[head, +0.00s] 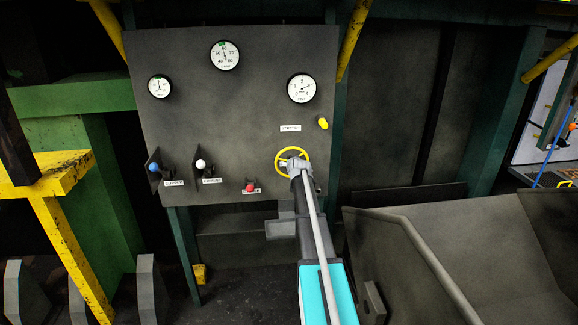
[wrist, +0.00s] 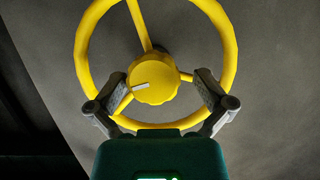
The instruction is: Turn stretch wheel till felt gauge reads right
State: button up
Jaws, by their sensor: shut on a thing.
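The stretch wheel (head: 282,161) is a yellow handwheel low on the right of the dark panel, below a white label. In the wrist view, the wheel's rim (wrist: 82,50), spokes and round hub with a white mark fill the upper middle. My gripper (wrist: 163,88) is shut on the wheel, one finger on each side of the hub across its lower part. In the head view, my gripper (head: 297,164) covers the wheel's lower right. The felt gauge (head: 302,88) is the white dial at the upper right; its needle points right and slightly up. Its exact reading is too small to tell.
Two other dials, one at top middle (head: 225,55) and one at left (head: 159,86), sit on the panel. Blue (head: 153,167), white (head: 201,164) and red (head: 250,187) knobs are left of the wheel. A yellow knob (head: 323,124) is at upper right. A grey trough (head: 460,255) stands lower right.

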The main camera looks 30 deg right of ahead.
jog(key=p+v, duration=0.5)
jog(key=v, duration=1.1)
jog(key=shift+p, duration=0.4)
dwell(1.2)
jog(key=shift+w+a, duration=0.1)
dwell(0.8)
jog(key=s+a+f+n+g+y, duration=0.2)
jog(key=s+a+f+g+y, duration=0.15)
jog(key=a, duration=0.95)
jog(key=s+a+f+n+g+y, duration=0.2)
jog(key=a+f, duration=0.3)
jog(key=a, duration=0.7)
jog(key=s+a+f+n+g, duration=0.2)
jog(key=s+a+g, duration=0.5)
jog(key=s+a, duration=0.9)
jog(key=shift+s+a+f, duration=0.35)
jog(key=shift+a+f, duration=0.05)
jog(key=shift+f, duration=0.15)
